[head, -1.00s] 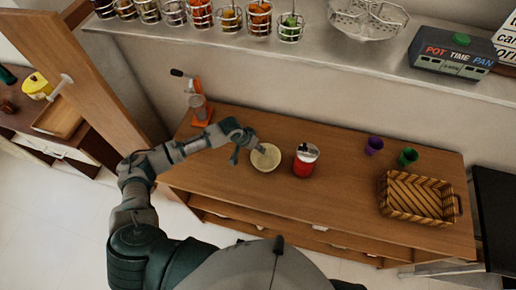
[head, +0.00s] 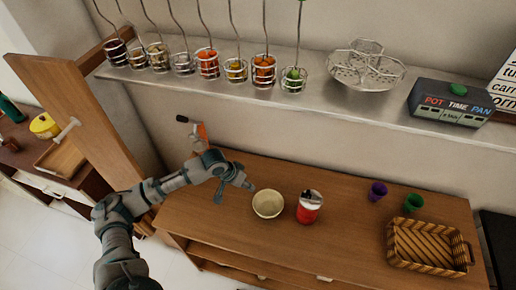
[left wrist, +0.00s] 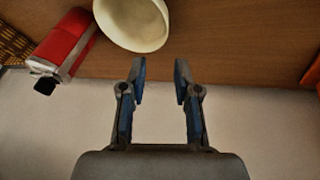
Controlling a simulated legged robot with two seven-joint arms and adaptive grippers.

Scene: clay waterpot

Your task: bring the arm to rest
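My left arm comes in from the left in the head view. Its gripper (head: 236,184) is above the wooden counter (head: 345,240), just left of a cream bowl (head: 268,204). In the left wrist view the two fingers (left wrist: 160,82) are apart with nothing between them. The bowl (left wrist: 132,22) lies beyond the fingertips there and looks empty. A red canister with a pale lid (head: 309,208) stands right of the bowl; it also shows in the left wrist view (left wrist: 66,42). My right gripper is in neither view.
A woven basket (head: 428,245), a purple cup (head: 377,190) and a green cup (head: 413,202) stand on the counter's right. An orange device (head: 201,138) is at the back left. A wooden post (head: 85,140) stands left.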

